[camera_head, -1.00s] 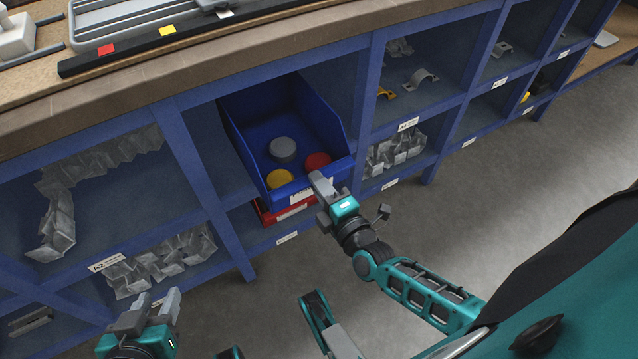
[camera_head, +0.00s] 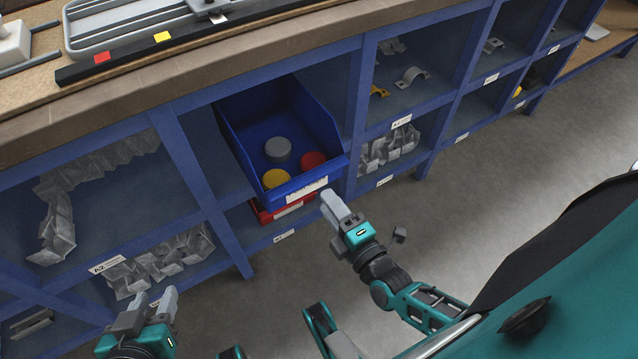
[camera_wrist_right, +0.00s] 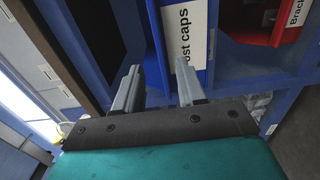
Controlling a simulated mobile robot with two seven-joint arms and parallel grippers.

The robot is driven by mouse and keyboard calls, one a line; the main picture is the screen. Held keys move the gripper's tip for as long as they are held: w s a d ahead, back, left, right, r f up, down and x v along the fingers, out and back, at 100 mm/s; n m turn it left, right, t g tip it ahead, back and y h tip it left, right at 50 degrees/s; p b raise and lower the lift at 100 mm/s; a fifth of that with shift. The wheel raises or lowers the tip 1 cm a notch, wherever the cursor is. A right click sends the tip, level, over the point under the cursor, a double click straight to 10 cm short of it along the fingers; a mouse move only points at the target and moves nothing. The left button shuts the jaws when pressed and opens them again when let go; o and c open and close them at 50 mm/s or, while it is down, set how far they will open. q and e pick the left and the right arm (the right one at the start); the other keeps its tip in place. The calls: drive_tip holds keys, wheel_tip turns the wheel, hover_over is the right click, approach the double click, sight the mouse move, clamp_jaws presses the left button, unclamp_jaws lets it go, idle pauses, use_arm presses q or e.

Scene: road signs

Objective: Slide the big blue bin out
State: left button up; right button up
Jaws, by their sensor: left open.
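The big blue bin (camera_head: 236,122) sits in an upper shelf compartment, its front jutting a little past the frame, above a red bin. It holds a grey cap (camera_head: 278,149), a yellow cap (camera_head: 276,179) and a red cap (camera_head: 313,160). Its white label (camera_head: 307,189), partly readable as "ost caps", also shows in the right wrist view (camera_wrist_right: 184,30). My right gripper (camera_head: 336,207) is open and empty, just in front of and below the bin's front right corner. In the right wrist view its fingers (camera_wrist_right: 158,88) are apart. My left gripper (camera_head: 152,306) is open and empty at lower left.
The red bin (camera_head: 264,212) is in the compartment directly below; its label starts "Brack" in the right wrist view (camera_wrist_right: 262,22). Blue shelf posts (camera_head: 363,120) flank the blue bin. Bagged parts (camera_head: 165,259) fill compartments on the left. The floor (camera_head: 480,190) in front is clear.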

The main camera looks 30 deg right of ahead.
use_arm(q)
drive_tip(key=shift+s+a+r+p, duration=0.15)
drive_tip(key=shift+s+r+p, duration=0.05)
drive_tip(key=shift+r+p, duration=0.2)
use_arm(e)
drive_tip(key=s, duration=0.6)
drive_tip(key=shift+d, duration=0.2)
drive_tip(key=w+a+r+m+g+y, duration=0.2)
drive_tip(key=a+m+g+y, duration=0.1)
drive_tip(key=a+m, duration=0.3)
use_arm(q)
drive_tip(key=s+a+r+y+p, duration=0.1)
drive_tip(key=a+r+p, duration=0.2)
drive_tip(key=r+p, duration=0.7)
drive_tip(key=p, duration=0.4)
drive_tip(key=shift+s+r, duration=0.15)
drive_tip(key=shift+s, duration=0.1)
use_arm(e)
wheel_tip(320, 180, up, 12)
drive_tip(key=s+d+m+g+h, duration=0.1)
drive_tip(key=m+g, duration=0.3)
drive_tip(key=m, duration=0.6)
drive_tip(key=shift+s+d+r+h, duration=0.15)
drive_tip(key=shift+s+d+h, duration=0.15)
drive_tip(key=shift+d+h, duration=0.35)
